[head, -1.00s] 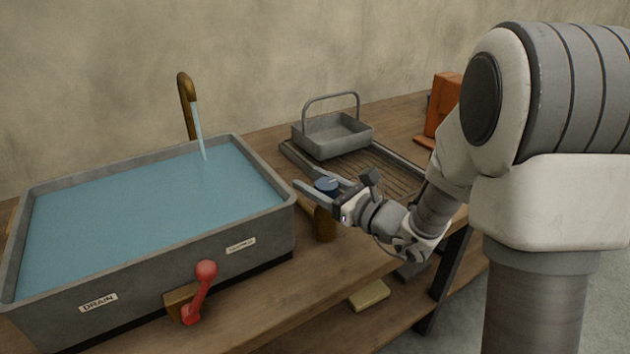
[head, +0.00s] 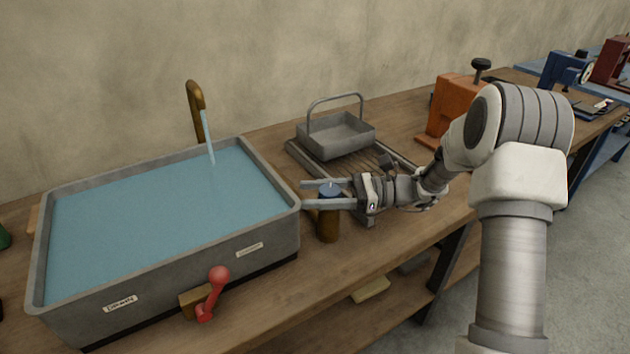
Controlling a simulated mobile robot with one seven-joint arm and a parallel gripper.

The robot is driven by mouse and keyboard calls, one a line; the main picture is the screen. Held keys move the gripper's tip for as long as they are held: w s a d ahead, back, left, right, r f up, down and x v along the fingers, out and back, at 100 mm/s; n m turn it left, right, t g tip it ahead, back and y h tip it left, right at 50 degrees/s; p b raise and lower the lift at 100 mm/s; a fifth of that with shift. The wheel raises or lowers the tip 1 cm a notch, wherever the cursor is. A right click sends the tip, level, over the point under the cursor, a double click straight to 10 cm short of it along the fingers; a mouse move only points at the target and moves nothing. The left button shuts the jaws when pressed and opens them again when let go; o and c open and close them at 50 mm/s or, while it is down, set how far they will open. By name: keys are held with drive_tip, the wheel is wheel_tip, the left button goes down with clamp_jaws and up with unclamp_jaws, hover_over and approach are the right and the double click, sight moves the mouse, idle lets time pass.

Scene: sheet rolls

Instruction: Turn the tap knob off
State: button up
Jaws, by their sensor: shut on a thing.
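A blue tap knob (head: 329,189) sits on top of a brown upright post (head: 328,224), just right of the basin. My gripper (head: 318,193) reaches in from the right, with its two fingers on either side of the knob, shut on it. A brown spout (head: 196,104) stands behind the basin. A stream of water (head: 208,143) runs from it into the grey basin (head: 270,238), which holds blue water close to its rim. The fingers hide part of the knob.
A red-knobbed drain lever (head: 215,290) stands at the basin's front. A grey tray with a handle (head: 338,136) sits on a rack right of the basin. An orange device (head: 449,108) is farther right. Wooden bench top (head: 285,300) in front is clear.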

drive_tip(key=n+g+p, duration=0.1)
drive_tip(key=g, duration=0.1)
drive_tip(key=n+g+h+p, duration=0.1)
drive_tip(key=n+g, duration=0.1)
drive_tip(key=s+n+g+h+p, duration=0.1)
drive_tip(key=g, duration=0.1)
drive_tip(key=shift+d+r+g, duration=0.1)
drive_tip(key=shift+d+g, duration=0.1)
drive_tip(key=shift+g, duration=0.2)
drive_tip(key=shift+s+d+n+g+h+p, duration=0.2)
drive_tip(key=shift+n+g+h+p, duration=0.25)
drive_tip(key=shift+n+g+h, duration=0.5)
drive_tip(key=shift+s+d+n+g+h+p, duration=0.15)
drive_tip(key=shift+n+g+h+p, duration=0.4)
drive_tip(key=shift+n+g, duration=0.6)
drive_tip(key=shift+s, duration=0.1)
drive_tip(key=o, duration=1.4)
drive_tip(key=shift+a, duration=0.1)
drive_tip(key=shift+c, duration=0.2)
